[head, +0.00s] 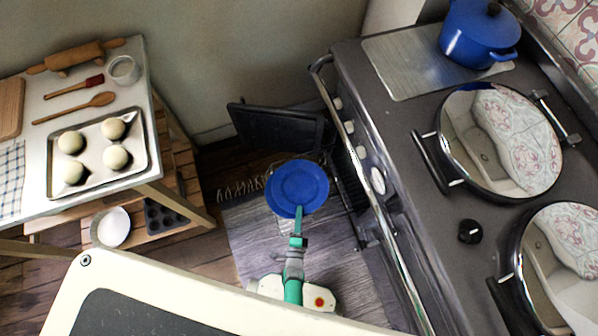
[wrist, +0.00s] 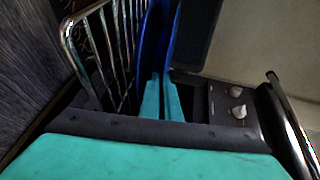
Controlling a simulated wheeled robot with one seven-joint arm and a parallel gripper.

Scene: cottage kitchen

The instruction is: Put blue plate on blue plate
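A blue plate (head: 302,184) is at my gripper (head: 299,212) in the head view, in front of the oven and above the grey rug. The teal fingers meet its near rim, and the plate looks held clear of the floor. A second blue edge (head: 271,194) shows behind its left side; I cannot tell for sure whether it is another plate. In the wrist view, blue surfaces (wrist: 149,45) stand edge-on beyond the fingers (wrist: 161,98), which are close together at the rim. Part of the blue is hidden by the fingers.
The black oven door (head: 275,130) hangs open behind the plate. A wire rack (wrist: 100,40) is close on the left in the wrist view. The stove (head: 420,130) with its front rail is to the right. A table (head: 140,60) with a dough tray (head: 95,180) stands left.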

